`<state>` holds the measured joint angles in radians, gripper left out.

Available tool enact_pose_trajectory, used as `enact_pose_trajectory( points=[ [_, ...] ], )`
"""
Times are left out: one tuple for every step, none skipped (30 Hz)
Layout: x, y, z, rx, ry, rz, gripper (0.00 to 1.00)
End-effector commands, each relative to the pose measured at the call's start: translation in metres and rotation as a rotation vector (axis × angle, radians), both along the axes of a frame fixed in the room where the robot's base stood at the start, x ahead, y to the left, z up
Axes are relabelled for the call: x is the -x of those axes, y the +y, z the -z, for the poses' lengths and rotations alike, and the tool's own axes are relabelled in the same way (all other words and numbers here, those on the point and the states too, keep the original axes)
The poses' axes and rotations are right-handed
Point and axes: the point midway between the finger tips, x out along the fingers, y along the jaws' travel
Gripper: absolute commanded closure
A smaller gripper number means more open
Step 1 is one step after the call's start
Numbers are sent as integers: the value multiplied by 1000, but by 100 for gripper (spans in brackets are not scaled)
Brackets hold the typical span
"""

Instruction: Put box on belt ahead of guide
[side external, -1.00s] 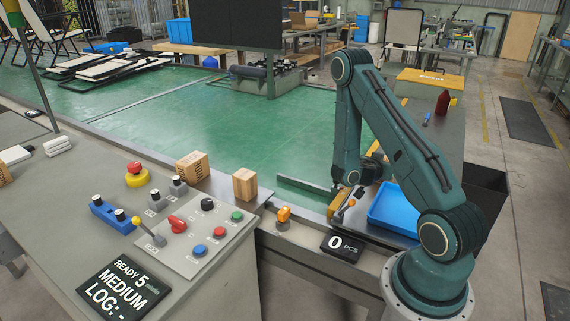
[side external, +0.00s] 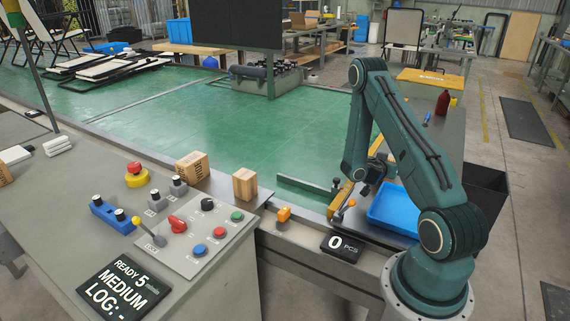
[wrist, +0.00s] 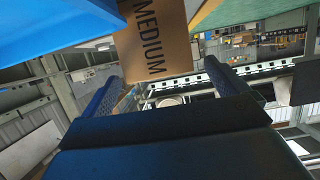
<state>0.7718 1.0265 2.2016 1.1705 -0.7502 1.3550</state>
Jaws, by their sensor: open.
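A cardboard box marked MEDIUM (wrist: 154,42) is at the top middle of the wrist view, ahead of the fingers. My gripper (wrist: 168,80) is open, one dark blue finger low on each side of the box; I cannot tell how far off the box is. In the side view my gripper (side external: 370,187) is small, between the belt edge and the blue tray. A tan patch (side external: 391,158) behind it may be the box, mostly hidden. The green belt (side external: 230,120) is wide and flat. A dark green guide bar (side external: 305,187) lies over its near right part.
The blue tray (side external: 385,215) is right of the belt. Two cardboard boxes (side external: 192,167) (side external: 245,184) stand on the near plate. A control panel (side external: 195,238) and a counter showing 0 (side external: 343,246) are nearer.

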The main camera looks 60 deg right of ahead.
Motion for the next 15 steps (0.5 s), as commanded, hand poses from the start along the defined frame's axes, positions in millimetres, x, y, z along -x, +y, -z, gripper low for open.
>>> enact_pose_trajectory(
  points=[
    [0, -3, 1, 0, -1, 0, 2],
    [0, -5, 2, 0, 0, 0, 2],
    [0, -6, 2, 0, 0, 0, 2],
    [0, -7, 2, 0, 0, 0, 2],
    [0, -7, 3, 0, 0, -1, 2],
    [0, -7, 3, 0, 0, -1, 2],
    [0, -7, 3, 0, 1, -1, 2],
    [0, -7, 3, 0, 1, -1, 2],
    [0, -7, 3, 0, 1, -1, 2],
    [0, -8, 3, 0, 1, -1, 2],
    [0, -8, 3, 0, 0, -1, 2],
    [0, -9, 3, 0, 0, 0, 2],
    [0, -11, 4, 0, 0, 0, 2],
    [0, -12, 5, 0, 0, 0, 2],
    [1, -15, 6, -1, -1, 0, 2]
  ],
)
